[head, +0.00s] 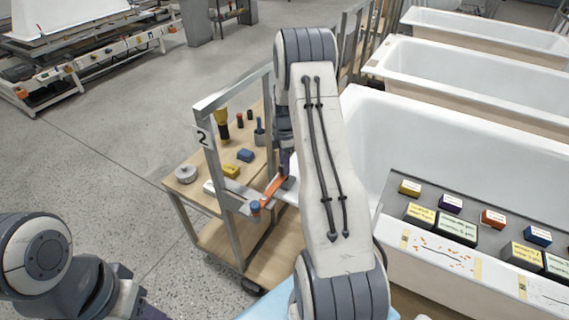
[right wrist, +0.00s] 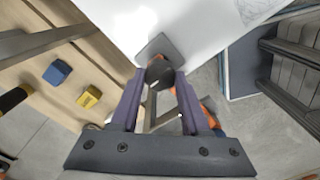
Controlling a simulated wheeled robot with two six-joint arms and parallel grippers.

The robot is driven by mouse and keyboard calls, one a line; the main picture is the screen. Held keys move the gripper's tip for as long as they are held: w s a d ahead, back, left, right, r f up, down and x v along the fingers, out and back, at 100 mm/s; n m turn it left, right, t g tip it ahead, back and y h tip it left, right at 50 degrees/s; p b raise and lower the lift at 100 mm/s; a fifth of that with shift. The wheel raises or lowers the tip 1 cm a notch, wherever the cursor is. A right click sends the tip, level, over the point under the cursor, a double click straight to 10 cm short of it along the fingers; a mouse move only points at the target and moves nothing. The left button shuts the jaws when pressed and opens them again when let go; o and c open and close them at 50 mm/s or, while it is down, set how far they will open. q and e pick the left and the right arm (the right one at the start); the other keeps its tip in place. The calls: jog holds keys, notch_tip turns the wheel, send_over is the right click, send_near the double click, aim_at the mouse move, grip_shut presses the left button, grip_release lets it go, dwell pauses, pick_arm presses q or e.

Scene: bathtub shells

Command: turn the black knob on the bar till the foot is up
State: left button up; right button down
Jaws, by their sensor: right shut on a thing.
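The black knob (right wrist: 158,72) shows in the right wrist view between the tips of my right gripper (right wrist: 160,82), which is shut on it. A grey square pad (right wrist: 157,46), which looks like the foot, lies just beyond the knob against a white surface; whether it touches cannot be told. A grey metal bar (right wrist: 152,112) shows between the fingers. My left gripper (head: 148,312) is cut off at the bottom edge.
A wooden cart (head: 205,158) with a metal frame (head: 213,165) labelled 2 carries blue and yellow blocks (head: 245,155) and a round grey part (head: 186,173). White tubs (head: 480,140) stand at the right, with a tray of labelled blocks (head: 400,205).

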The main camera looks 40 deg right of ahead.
jog(key=shift+w+d+r, duration=0.1)
jog(key=shift+w+r, duration=0.05)
dwell(0.3)
jog(key=shift+c, duration=1.9)
grip_release()
notch_tip(320, 180, up, 10)
jog(key=b, duration=0.1)
jog(key=shift+r, duration=0.15)
